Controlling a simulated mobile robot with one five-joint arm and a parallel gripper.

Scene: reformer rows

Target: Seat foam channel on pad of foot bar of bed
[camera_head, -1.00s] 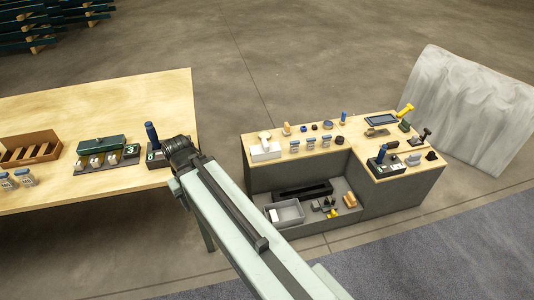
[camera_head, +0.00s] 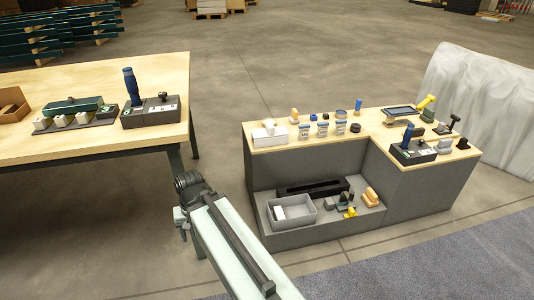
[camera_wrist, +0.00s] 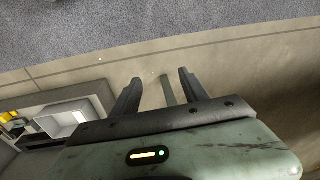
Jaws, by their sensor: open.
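My gripper (camera_wrist: 159,75) is open and empty in the wrist view, its two dark fingers apart over bare floor. In the head view my arm's end (camera_head: 186,190) hangs in front of the left table's right corner, apart from the table and the cabinet. A long black channel-like piece (camera_head: 312,189) lies at the back of the cabinet's low shelf; I cannot tell if it is the foam channel. I cannot make out a bed, foot bar or pad with certainty.
The left wooden table (camera_head: 80,145) holds a green-topped rack (camera_head: 75,108) and a blue-handled tool on a dark base (camera_head: 130,90). The L-shaped cabinet (camera_head: 300,160) carries small items; a grey bin (camera_head: 292,213) sits on its low shelf. Floor between them is clear.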

